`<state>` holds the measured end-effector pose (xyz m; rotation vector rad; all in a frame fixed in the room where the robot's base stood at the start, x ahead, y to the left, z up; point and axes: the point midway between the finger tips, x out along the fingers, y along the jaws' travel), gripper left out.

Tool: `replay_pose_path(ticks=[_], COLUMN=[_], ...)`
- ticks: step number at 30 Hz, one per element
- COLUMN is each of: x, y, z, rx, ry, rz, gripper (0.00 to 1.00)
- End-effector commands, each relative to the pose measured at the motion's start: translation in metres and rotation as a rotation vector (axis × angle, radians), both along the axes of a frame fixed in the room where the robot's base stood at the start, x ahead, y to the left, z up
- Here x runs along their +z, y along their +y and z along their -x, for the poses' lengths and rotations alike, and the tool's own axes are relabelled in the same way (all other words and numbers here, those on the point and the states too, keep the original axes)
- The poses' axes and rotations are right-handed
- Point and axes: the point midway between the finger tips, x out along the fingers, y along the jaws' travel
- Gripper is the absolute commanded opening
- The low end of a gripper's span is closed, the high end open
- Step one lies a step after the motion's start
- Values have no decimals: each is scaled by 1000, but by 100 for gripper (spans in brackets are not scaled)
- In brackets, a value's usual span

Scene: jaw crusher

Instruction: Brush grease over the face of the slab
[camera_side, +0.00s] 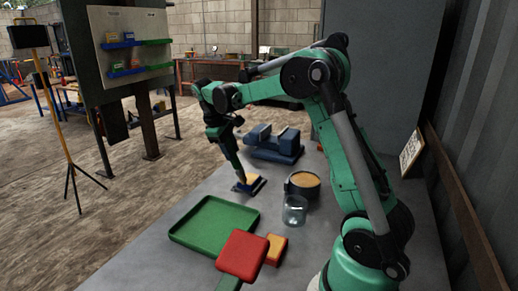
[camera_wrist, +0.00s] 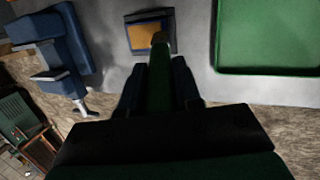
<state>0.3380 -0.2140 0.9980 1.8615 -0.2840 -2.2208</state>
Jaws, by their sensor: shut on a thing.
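The slab is a small dark block with a tan-orange face, lying on the grey bench; it shows in the side view (camera_side: 255,180) and in the wrist view (camera_wrist: 146,36). My gripper (camera_wrist: 158,88) is shut on a brush with a green handle (camera_wrist: 159,75). The brush's tan tip (camera_wrist: 158,38) is over the slab's face near its right side in the wrist view; whether it touches cannot be told. In the side view my gripper (camera_side: 233,164) is just above the slab. A dark round pot (camera_side: 303,185) with tan contents stands to the slab's right.
A clear jar (camera_side: 295,210) stands in front of the pot. A blue vise (camera_side: 274,145) is behind the slab.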

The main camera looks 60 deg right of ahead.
Motion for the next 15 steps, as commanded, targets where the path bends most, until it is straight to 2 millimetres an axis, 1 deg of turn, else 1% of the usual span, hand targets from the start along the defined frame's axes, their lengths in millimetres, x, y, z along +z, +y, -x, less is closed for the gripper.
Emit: replay_pose_path(ticks=[1, 2, 5, 15], x=[-2, -2, 2, 1], y=[5, 3, -8, -39], z=[0, 0, 0, 1], rx=[2, -1, -4, -4], ry=[1, 1, 0, 0], rz=[0, 0, 1, 1], gripper=[0, 0, 0, 0])
